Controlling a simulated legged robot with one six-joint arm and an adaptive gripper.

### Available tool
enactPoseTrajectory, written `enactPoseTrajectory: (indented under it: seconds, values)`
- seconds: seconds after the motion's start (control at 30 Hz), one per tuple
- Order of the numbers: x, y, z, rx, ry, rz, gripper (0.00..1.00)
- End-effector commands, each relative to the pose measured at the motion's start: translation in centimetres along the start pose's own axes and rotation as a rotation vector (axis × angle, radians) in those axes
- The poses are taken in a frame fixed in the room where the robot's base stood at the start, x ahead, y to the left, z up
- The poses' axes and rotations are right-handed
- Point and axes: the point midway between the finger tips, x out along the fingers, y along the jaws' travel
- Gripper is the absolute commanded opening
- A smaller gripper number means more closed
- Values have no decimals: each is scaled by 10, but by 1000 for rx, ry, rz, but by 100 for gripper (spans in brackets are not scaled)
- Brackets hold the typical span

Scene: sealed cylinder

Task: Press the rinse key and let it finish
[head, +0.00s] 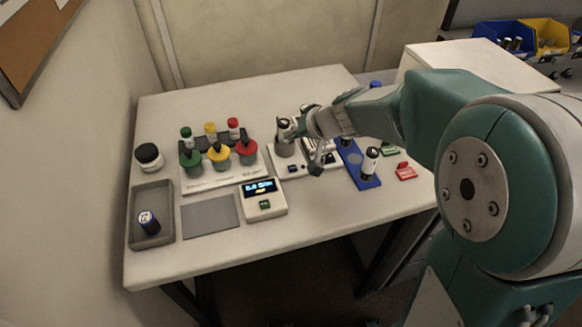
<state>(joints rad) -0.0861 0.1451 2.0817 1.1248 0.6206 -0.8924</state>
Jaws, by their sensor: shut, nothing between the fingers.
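My gripper (316,170) is shut and empty. It points down over the front right part of a white station (280,172) in the middle of the table. A small dark key (292,168) shows on the station's front, left of the fingertips. I cannot read its label or tell whether the fingertips touch the station. A grey-white cylinder (284,147) stands on the station's left, partly behind my arm. A control box (278,208) nearer the front has a lit display (260,187) and a green key (264,204). I cannot tell which key is the rinse key.
Green, yellow and red bottles stand on a white rack (222,180) at left. A grey tray (138,226) holds a dark blue cylinder (149,222). A blue holder (366,182) with a black-and-white cylinder (370,162) and a red block (405,171) are at right.

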Motion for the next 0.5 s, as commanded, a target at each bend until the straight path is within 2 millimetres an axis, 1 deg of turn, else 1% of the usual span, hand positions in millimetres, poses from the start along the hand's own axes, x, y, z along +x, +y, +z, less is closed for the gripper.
enactPoseTrajectory:
  seconds: [0.5]
  values:
    - [45, 32, 33, 4, -4, 2, 0]
